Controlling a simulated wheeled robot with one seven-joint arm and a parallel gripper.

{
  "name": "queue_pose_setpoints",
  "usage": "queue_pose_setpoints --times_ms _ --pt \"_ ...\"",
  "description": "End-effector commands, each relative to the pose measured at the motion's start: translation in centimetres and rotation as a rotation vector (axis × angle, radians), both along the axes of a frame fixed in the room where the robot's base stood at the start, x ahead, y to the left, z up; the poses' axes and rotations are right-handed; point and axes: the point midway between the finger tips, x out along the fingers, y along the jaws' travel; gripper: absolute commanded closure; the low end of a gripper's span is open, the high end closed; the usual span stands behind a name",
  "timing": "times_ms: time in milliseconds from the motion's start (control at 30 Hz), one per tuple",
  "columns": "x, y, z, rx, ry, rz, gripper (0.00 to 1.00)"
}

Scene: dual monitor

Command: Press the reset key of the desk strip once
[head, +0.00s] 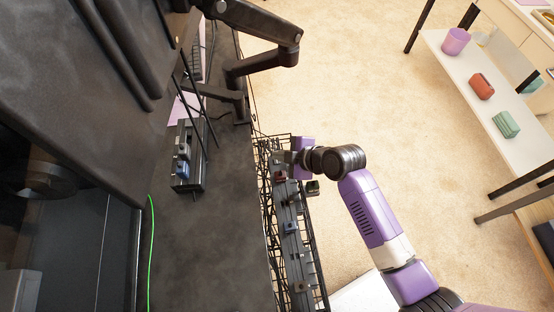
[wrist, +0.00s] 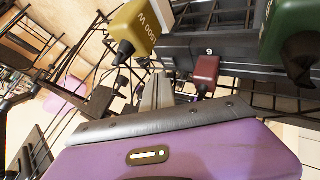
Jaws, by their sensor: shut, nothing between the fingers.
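A dark strip-like box (head: 201,172) with grey and blue blocks on it lies on the desk; it may be the desk strip. A second long dark strip (head: 293,245) with plugs lies in a wire tray along the desk edge; it also shows in the wrist view (wrist: 225,47). I cannot make out a reset key on either. My gripper (head: 280,157) is over the tray's far end, right of the desk box. In the wrist view its fingers (wrist: 156,92) are shut and empty, close to a yellow plug block (wrist: 141,27) and a red plug (wrist: 206,73).
The wire tray (head: 322,290) has thin bars around its strip. A green plug (wrist: 287,35) stands near in the wrist view. A monitor arm (head: 262,65) and large dark monitor (head: 80,95) overhang the desk (head: 235,220). The floor (head: 350,80) beyond is clear.

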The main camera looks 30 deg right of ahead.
Motion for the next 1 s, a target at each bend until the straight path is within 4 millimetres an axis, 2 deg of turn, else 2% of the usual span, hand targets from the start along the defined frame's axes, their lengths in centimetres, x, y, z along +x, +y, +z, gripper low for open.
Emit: queue_pose_setpoints --times_ms 567,1000 --pt "0.00 0.00 0.00 0.000 0.000 0.000 1.00" --pt "0.00 0.02 -0.85 0.000 0.000 0.000 1.00"
